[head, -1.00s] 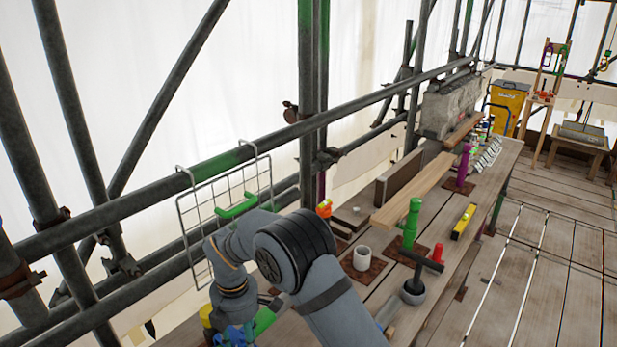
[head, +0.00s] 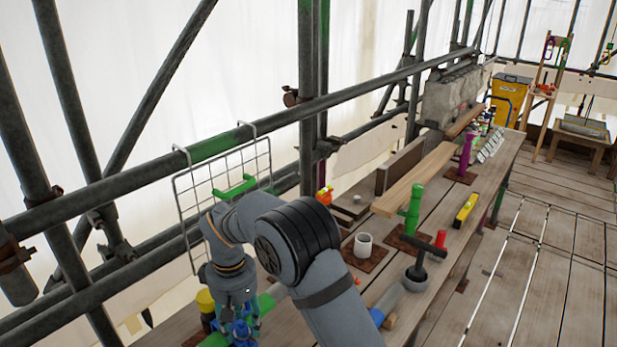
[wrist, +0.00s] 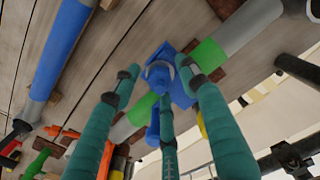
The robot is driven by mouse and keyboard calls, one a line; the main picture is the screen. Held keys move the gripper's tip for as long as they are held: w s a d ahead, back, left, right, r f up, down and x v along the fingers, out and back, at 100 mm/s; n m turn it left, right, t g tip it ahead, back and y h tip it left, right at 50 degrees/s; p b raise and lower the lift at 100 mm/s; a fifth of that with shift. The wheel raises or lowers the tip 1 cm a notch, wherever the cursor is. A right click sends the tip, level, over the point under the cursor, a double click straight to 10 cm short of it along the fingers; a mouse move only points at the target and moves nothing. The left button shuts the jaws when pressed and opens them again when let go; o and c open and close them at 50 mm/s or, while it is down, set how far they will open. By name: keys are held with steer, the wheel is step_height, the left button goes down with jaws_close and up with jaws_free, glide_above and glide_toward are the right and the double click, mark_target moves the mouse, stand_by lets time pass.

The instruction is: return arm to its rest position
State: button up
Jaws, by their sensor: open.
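My gripper (head: 238,322) hangs below my wrist at the bottom of the head view, over the near end of the plank bench. Its teal fingers also show in the wrist view (wrist: 158,75), spread apart. A blue fitting (wrist: 170,78) shows between and beyond the fingertips, beside a green and grey tube (wrist: 212,52). I see nothing clearly gripped; whether a finger touches the blue fitting cannot be told. My forearm hides part of the bench.
A white cup (head: 363,245), a green post (head: 413,210) and a black-handled tool (head: 416,270) stand right of my arm. Open plank floor (head: 520,285) lies further right.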

steer(key=m, duration=0.5)
steer(key=shift+m+b, duration=0.3)
steer(key=shift+b, duration=0.1)
steer(key=shift+s, duration=0.1)
